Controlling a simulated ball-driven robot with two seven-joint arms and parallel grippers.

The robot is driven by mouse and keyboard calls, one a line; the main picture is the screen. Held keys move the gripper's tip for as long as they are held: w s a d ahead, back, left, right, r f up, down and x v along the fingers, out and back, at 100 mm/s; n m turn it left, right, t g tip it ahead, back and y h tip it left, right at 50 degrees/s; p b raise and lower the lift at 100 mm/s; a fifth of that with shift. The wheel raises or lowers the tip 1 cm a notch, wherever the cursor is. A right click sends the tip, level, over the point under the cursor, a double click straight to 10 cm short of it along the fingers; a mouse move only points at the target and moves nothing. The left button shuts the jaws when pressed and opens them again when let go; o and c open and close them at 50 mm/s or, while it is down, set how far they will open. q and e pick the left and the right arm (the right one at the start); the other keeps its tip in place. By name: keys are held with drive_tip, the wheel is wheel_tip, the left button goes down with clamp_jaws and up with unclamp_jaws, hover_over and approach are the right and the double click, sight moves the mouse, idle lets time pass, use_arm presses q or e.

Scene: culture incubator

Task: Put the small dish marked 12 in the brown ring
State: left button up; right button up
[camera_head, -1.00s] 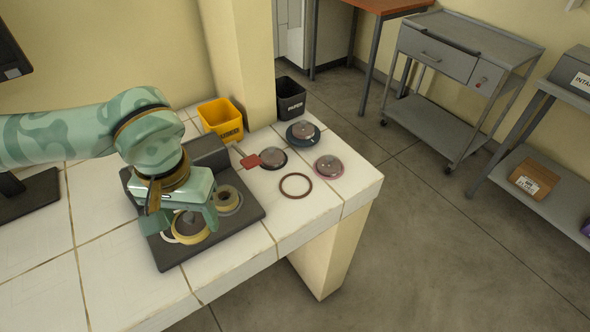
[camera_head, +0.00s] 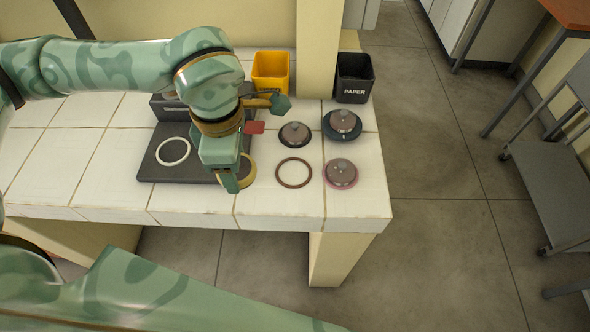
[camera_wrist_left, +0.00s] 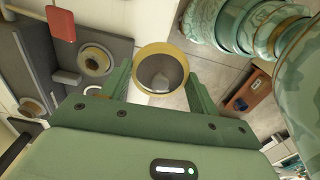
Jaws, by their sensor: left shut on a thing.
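My left gripper (camera_head: 240,176) is shut on a dish with a yellow rim (camera_head: 249,171) and holds it above the right edge of the dark tray. In the left wrist view the dish (camera_wrist_left: 143,73) sits between the two fingers (camera_wrist_left: 158,76); no number is readable on it. The brown ring (camera_head: 279,179) lies flat and empty on the white tiled bench, to the right of the held dish. My right gripper is not in view.
A white ring (camera_head: 161,156) lies empty on the dark tray (camera_head: 160,173). A dark-based dish (camera_head: 294,133), a blue-based dish (camera_head: 342,124) and a pink-based dish (camera_head: 340,172) stand around the brown ring. Yellow (camera_head: 270,72) and black (camera_head: 353,78) bins stand behind.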

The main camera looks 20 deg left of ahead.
use_arm(q)
drive_tip(key=n, duration=0.5)
drive_tip(key=shift+s+f+n, duration=0.1)
drive_tip(key=shift+s+n, duration=0.2)
drive_tip(key=shift+n, duration=0.1)
drive_tip(key=n, duration=0.3)
drive_tip(key=shift+d, duration=0.1)
drive_tip(key=shift+w+d+f+n, duration=0.1)
drive_tip(key=shift+f+n, duration=0.05)
drive_tip(key=shift+n, duration=0.15)
drive_tip(key=w+d+f+b, duration=0.2)
drive_tip(key=w+d+f, duration=0.2)
drive_tip(key=w, duration=0.4)
drive_tip(key=b, duration=0.1)
hover_over(293, 173)
drive_tip(key=f, duration=0.5)
drive_tip(key=shift+s+a, duration=0.15)
drive_tip(key=shift+s, duration=0.15)
drive_tip(key=shift+w+f, duration=0.15)
drive_tip(key=shift+w+f+b, duration=0.2)
drive_tip(key=shift+f+b, duration=0.65)
drive_tip(key=shift+f, duration=0.95)
drive_tip(key=shift+d+f, duration=0.1)
drive_tip(key=shift+d, duration=0.1)
drive_tip(key=o, duration=1)
